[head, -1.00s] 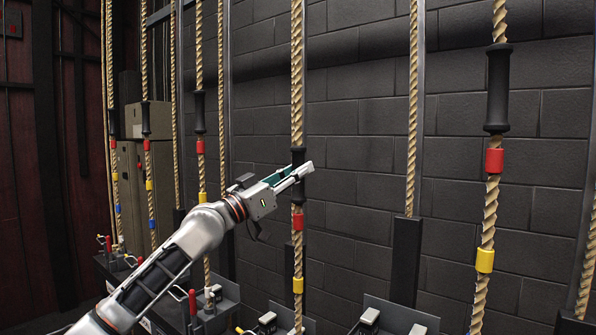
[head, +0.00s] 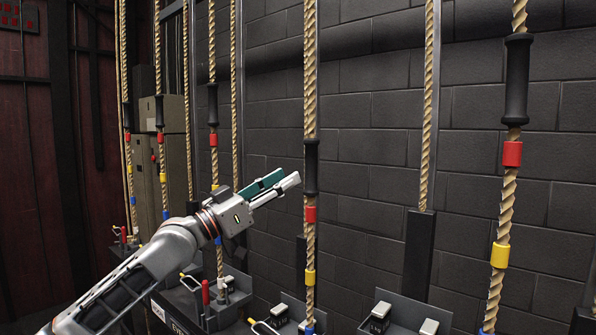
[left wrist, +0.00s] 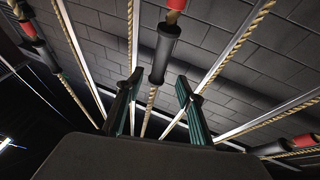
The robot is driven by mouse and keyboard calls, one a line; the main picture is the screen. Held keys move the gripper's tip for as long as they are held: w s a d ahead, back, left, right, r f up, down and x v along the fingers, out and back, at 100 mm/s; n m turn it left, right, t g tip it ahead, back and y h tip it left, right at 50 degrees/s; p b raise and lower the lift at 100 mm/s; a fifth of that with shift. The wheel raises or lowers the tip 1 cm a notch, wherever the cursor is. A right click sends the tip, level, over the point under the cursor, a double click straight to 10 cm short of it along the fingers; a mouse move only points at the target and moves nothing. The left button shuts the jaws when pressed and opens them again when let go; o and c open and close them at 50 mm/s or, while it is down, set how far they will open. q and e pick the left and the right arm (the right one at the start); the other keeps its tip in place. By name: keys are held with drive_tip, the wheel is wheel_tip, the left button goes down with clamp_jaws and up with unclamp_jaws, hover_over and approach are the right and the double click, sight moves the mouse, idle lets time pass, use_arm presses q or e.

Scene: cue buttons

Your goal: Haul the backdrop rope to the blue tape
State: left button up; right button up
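Several tan ropes hang along the wall. The rope (head: 310,240) nearest my left gripper has a black handle (head: 311,167), with red tape (head: 311,214), yellow tape (head: 310,277) and blue tape (head: 309,326) below it. My left gripper (head: 285,178) is open and empty just left of this handle in the head view, with a small gap in the picture. In the left wrist view the handle (left wrist: 165,55) shows beyond and between the spread fingers (left wrist: 158,105). No label naming the backdrop rope is readable. My right gripper is not in view.
Another handled rope (head: 506,195) hangs at the right, and others hang at the left. Lever units (head: 208,303) line the bottom, some with red handles. A dark block wall (head: 380,100) stands behind. Grey cabinets (head: 175,120) stand at the back left.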

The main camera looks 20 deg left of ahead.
use_arm(q)
drive_tip(key=shift+v, duration=1.3)
drive_tip(key=s+d+f+n+g+y, duration=0.1)
drive_tip(key=s+d+f+y, duration=0.15)
drive_tip(key=f, duration=1.05)
drive_tip(key=s+d+f+g+y, duration=0.1)
drive_tip(key=s+d+f, duration=0.15)
drive_tip(key=f, duration=0.95)
drive_tip(key=s+d+f+n+g+y, duration=0.1)
drive_tip(key=d+f, duration=0.2)
drive_tip(key=f, duration=1)
drive_tip(key=s+f+g+y+p, duration=0.1)
drive_tip(key=s+f+g+y, duration=0.4)
drive_tip(key=s+f, duration=2.3)
drive_tip(key=shift+s+d+f+n+y+p, duration=0.25)
drive_tip(key=shift+s+d+n+y+p, duration=0.1)
drive_tip(key=shift+d+y, duration=0.1)
